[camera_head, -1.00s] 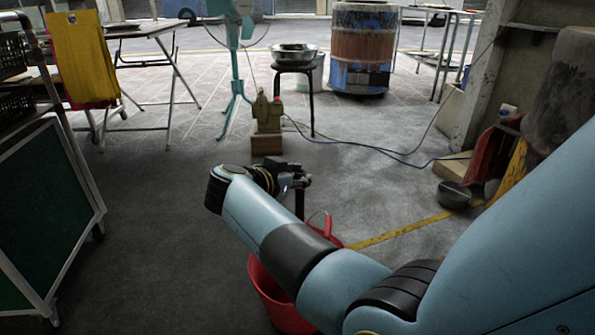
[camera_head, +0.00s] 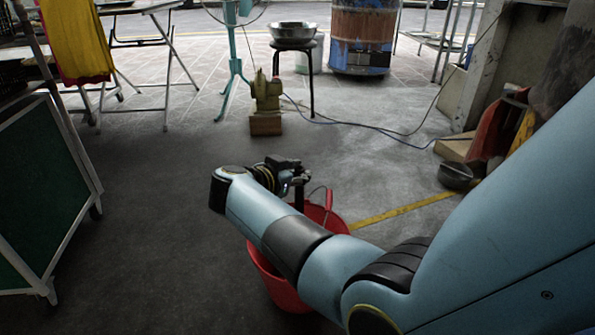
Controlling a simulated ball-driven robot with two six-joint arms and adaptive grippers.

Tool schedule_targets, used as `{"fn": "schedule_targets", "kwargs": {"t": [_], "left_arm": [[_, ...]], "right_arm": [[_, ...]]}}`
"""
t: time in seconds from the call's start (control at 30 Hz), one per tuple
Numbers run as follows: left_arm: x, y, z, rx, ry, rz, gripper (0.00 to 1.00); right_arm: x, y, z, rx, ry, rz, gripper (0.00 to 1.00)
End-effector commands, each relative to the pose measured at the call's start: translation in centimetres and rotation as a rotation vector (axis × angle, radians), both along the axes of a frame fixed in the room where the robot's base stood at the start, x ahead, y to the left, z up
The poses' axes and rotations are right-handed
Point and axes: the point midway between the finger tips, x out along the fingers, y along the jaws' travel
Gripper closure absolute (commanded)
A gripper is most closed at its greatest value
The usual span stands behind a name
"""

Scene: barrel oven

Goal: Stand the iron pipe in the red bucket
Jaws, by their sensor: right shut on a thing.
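The red bucket (camera_head: 270,278) stands on the floor just below the middle, and my right arm hides much of it. Its rim and a raised red piece (camera_head: 328,200) show to the right of the arm. My right gripper (camera_head: 299,180) is above the bucket's far side, seen mostly from behind. It is shut on the iron pipe (camera_head: 299,200), a short dark upright length under the jaws. The pipe's lower end is hidden behind my arm, so I cannot tell whether it is inside the bucket. My left gripper is not in view.
A green-panelled cart (camera_head: 45,190) is at left. A cable crosses the floor behind. Dark pans (camera_head: 456,177) lie at right. The floor left of the bucket is clear.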

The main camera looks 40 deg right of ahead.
Motion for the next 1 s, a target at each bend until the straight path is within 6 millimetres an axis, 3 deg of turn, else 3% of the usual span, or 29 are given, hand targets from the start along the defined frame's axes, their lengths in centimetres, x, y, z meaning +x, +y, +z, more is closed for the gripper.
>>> {"fn": "schedule_targets", "kwargs": {"t": [0.2, 0.23, 0.4, 0.73, 0.87, 1.0], "left_arm": [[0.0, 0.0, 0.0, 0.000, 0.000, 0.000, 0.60], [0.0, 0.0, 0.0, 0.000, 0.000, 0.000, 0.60], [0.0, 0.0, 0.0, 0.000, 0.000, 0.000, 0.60], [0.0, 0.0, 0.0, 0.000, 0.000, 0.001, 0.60], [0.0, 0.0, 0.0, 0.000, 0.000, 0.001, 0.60], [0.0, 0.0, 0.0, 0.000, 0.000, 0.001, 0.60]], "right_arm": [[0.1, 0.0, 0.1, -0.001, -0.002, 0.000, 1.00], [0.1, 0.0, 0.1, -0.001, -0.002, 0.000, 0.77], [0.0, 0.0, 0.1, -0.001, -0.001, 0.000, 0.55], [0.0, 0.0, 0.3, 0.000, 0.000, 0.000, 0.54], [0.0, 0.0, 2.1, 0.001, -0.005, -0.002, 0.54], [0.0, 0.0, 5.1, 0.002, -0.006, -0.001, 0.54]]}}
